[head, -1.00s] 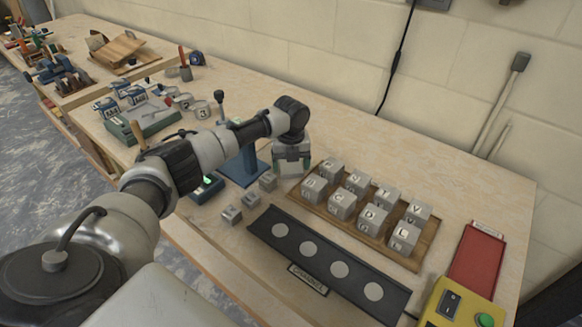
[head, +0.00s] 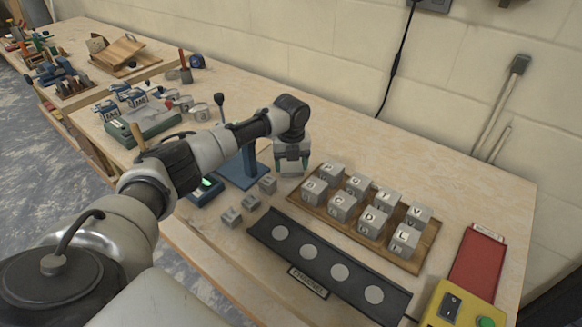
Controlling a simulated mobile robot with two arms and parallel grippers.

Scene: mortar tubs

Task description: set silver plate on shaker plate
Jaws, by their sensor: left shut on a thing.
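I cannot tell whether this thing touches the bench. No part in view is clearly marked as the shaker plate. A flat red plate (head: 478,262) lies at the right, behind a yellow control box (head: 455,308) with a green button. My right gripper is not in view.
A wooden tray (head: 425,262) holds several grey letter blocks. A black strip (head: 262,231) with several silver discs lies in front. Small grey blocks (head: 251,202) sit left of it. The blue stand (head: 248,165) is close to my gripper. Bare bench lies behind the tray.

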